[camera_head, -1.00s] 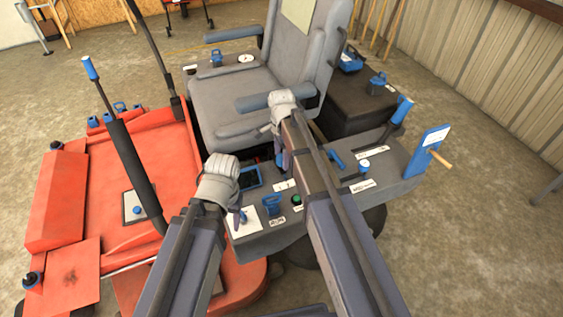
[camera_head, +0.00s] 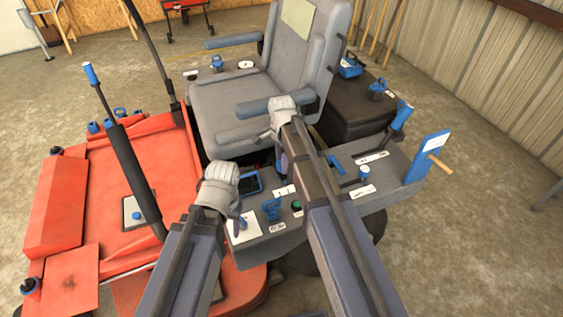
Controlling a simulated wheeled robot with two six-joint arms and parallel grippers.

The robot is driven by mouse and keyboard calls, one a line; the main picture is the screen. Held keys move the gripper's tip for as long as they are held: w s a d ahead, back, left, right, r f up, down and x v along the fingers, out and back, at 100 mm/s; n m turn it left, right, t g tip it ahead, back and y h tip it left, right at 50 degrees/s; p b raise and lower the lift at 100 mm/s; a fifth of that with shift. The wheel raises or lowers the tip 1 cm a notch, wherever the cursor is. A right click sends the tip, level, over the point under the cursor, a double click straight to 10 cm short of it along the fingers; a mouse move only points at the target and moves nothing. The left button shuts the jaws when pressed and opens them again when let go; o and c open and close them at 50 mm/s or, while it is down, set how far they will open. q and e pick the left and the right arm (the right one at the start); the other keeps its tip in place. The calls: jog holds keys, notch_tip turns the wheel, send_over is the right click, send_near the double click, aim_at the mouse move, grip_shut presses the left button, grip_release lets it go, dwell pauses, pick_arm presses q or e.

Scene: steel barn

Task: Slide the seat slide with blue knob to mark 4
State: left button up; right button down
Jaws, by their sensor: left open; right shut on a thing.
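The grey side console (camera_head: 398,181) beside the seat carries several blue controls. A small blue knob (camera_head: 363,173) stands on its right part, next to a white label. I cannot read whether this label marks the seat slide. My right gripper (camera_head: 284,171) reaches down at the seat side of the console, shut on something. My forearm and wrist hide most of what it holds, and I cannot make out a blue knob or mark numbers there.
The grey seat (camera_head: 232,105) with blue-grey armrests stands just behind the console. A blue T-shaped handle (camera_head: 271,208) and a green button (camera_head: 296,205) sit between my arms. A blue lever (camera_head: 401,115) and an upright blue panel (camera_head: 427,157) rise at the right. Red bodywork (camera_head: 90,170) lies left.

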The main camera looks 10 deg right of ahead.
dwell(0.9)
jog(key=d, duration=0.3)
jog(key=w+d, duration=0.1)
jog(key=d, duration=0.2)
jog(key=shift+w+d, duration=0.1)
jog(key=shift+d, duration=0.05)
pick_arm(q)
jog(key=shift+a, duration=0.1)
pick_arm(e)
jog(key=shift+c, duration=2)
grip_release()
jog(key=shift+d, duration=0.1)
pick_arm(q)
jog(key=shift+r, duration=0.1)
pick_arm(e)
jog(key=shift+r, duration=0.1)
